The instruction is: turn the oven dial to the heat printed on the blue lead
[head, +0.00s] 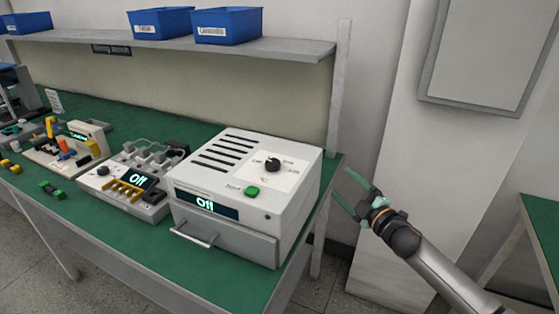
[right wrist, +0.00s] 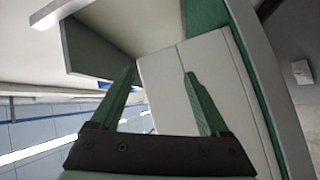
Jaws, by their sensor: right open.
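The white oven (head: 235,198) stands at the right end of the green bench. Its black dial (head: 272,164) sits on a pale plate on the sloping top; the print around it is too small to read surely. A green button (head: 252,191) is below the dial, and the front display (head: 206,204) reads "Off". I cannot make out the blue lead or any heat printed on it. My right gripper (head: 342,186) is open and empty, to the right of the oven and apart from it. Its two green fingers also show spread in the right wrist view (right wrist: 160,73). My left gripper is out of view.
A grey unit with an "Off" display (head: 140,182) stands left of the oven. Farther left is a stand with coloured parts (head: 70,150). Blue bins (head: 228,25) sit on the shelf (head: 200,46) above. The shelf post (head: 338,90) rises behind the oven.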

